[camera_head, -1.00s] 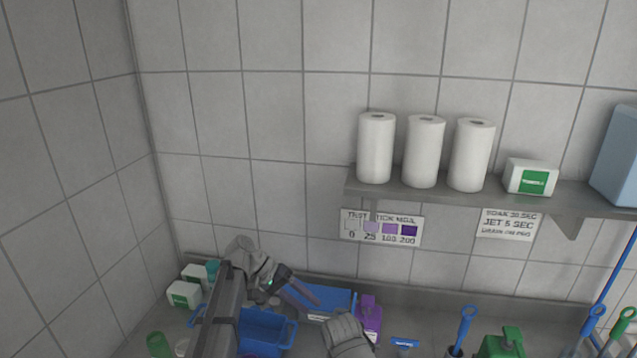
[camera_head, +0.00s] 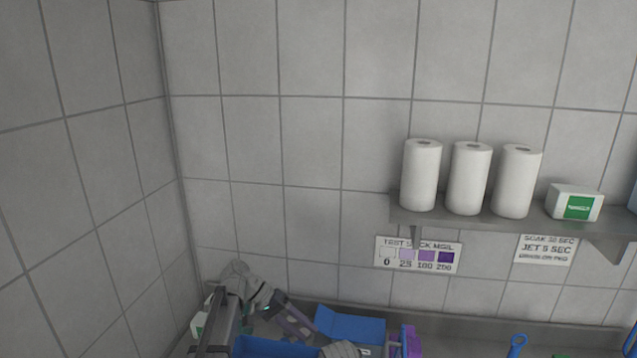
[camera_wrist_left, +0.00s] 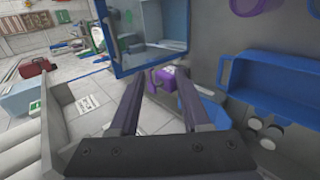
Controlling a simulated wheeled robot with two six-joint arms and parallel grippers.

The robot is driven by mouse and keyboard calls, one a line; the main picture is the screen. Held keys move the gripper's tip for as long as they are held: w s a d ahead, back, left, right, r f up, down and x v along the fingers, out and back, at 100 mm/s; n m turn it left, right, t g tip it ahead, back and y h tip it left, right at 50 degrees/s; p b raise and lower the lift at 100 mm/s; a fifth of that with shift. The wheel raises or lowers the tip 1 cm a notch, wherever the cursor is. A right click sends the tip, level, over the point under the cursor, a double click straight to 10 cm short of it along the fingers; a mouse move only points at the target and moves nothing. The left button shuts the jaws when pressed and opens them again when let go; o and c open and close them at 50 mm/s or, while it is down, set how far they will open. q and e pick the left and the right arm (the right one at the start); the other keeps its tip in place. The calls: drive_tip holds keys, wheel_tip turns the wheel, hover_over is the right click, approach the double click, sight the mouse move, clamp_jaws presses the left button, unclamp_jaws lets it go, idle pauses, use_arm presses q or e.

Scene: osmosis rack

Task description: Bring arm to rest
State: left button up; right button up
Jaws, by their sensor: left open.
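My left arm reaches in at the lower left of the head view. Its gripper (camera_head: 296,322) is over the bench near the blue containers, with its fingers pointing down to the right. In the left wrist view the gripper (camera_wrist_left: 147,78) has its two dark fingers spread apart. Nothing is held between them. A purple container (camera_wrist_left: 161,80) shows beyond the gap, apart from the fingers. A rounded grey part of my own body shows at the bottom edge of the head view. My right gripper is not seen in either view.
A blue bin (camera_head: 265,348) and a blue tray (camera_head: 350,326) lie close to the left gripper. A metal shelf (camera_head: 480,216) carries paper rolls (camera_head: 468,180) and a white-green box (camera_head: 575,203). The tiled wall (camera_head: 300,140) stands behind. A blue-framed panel (camera_wrist_left: 150,35) shows in the wrist view.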

use_arm(q)
drive_tip(key=s+a+f+n+t+y, duration=0.1)
drive_tip(key=s+a+f+y, duration=0.35)
drive_tip(key=s+a, duration=0.3)
drive_tip(key=s+a+f+n+t+y, duration=0.1)
drive_tip(key=s+a+f+t+y, duration=0.15)
drive_tip(key=s+a+y, duration=0.5)
drive_tip(key=s+d+f+m+g+b, duration=0.1)
drive_tip(key=s+d+f+b, duration=0.2)
drive_tip(key=d+f+b, duration=0.3)
drive_tip(key=s+d+f+m+g+h+b, duration=0.1)
drive_tip(key=s+d+f+m+b, duration=0.1)
drive_tip(key=d+f+b, duration=0.5)
wheel_tip(320, 180, down, 7)
drive_tip(key=s+b, duration=0.1)
drive_tip(key=b, duration=0.5)
drive_tip(key=shift+s+r+m, duration=0.15)
drive_tip(key=shift+r+m, duration=0.05)
drive_tip(key=shift+m, duration=0.1)
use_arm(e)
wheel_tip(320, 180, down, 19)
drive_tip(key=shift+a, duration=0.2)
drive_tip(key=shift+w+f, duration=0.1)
